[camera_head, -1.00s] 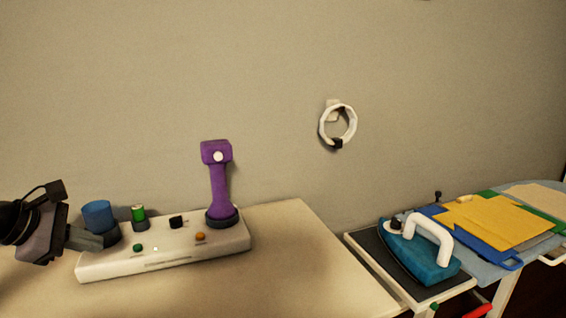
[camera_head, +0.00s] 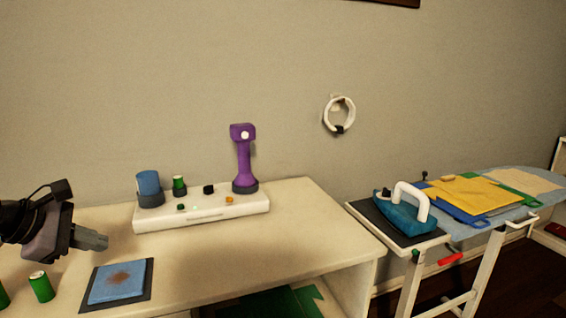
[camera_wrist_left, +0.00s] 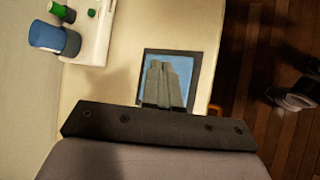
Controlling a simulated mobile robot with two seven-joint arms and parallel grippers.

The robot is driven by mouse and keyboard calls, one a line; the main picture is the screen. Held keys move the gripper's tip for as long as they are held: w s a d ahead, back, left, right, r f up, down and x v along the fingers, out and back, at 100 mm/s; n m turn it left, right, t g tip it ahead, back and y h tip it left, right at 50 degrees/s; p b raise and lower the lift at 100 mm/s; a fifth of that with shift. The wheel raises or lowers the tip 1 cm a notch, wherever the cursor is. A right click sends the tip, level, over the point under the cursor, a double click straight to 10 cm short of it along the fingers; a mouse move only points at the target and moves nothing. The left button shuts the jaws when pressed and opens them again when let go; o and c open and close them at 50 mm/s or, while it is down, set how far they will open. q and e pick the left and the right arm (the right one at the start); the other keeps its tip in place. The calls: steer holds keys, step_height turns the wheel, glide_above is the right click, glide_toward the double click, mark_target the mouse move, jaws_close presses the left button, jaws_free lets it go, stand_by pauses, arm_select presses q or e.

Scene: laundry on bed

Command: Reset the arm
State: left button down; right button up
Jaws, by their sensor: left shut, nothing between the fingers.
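My left gripper (camera_head: 92,239) comes in from the left of the head view, over the cream tabletop (camera_head: 310,225). Its fingers are shut together and empty. It is above and left of a blue cloth with a brown stain (camera_head: 120,281) on a dark square pad. In the left wrist view the shut fingers (camera_wrist_left: 165,78) overlap the blue cloth in the picture. My right gripper is not in view.
A white base (camera_head: 205,212) holds a blue cup (camera_head: 149,188), a green can (camera_head: 179,186) and a purple handheld tool (camera_head: 243,160). Another green can (camera_head: 41,286) stands at front left. An ironing board (camera_head: 485,222) with a blue iron (camera_head: 405,212) and folded cloths (camera_head: 470,196) stands right.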

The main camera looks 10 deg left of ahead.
arm_select(q)
steer(key=s+d+f+n+t+h+p, duration=0.1)
steer(key=d+f+n+t+h, duration=0.3)
steer(key=d+n, duration=0.45)
steer(key=s+d+f+n+t+h+p, duration=0.1)
steer(key=d+f+n+h, duration=0.35)
steer(key=d+n, duration=0.45)
steer(key=s+d+f+n+g+y+p, duration=0.1)
steer(key=s+f+n+y, duration=0.4)
steer(key=n, duration=1)
steer(key=s+d+f+n+g+y+p, duration=0.1)
steer(key=s+d+f+n+y, duration=0.2)
steer(key=s+f+n, duration=0.8)
step_height(320, 180, down, 6)
steer(key=n+y, duration=0.2)
steer(key=n, duration=0.2)
steer(key=shift+s+d+r+g, duration=0.15)
steer(key=shift+s+r+g, duration=0.1)
steer(key=shift+g, duration=0.15)
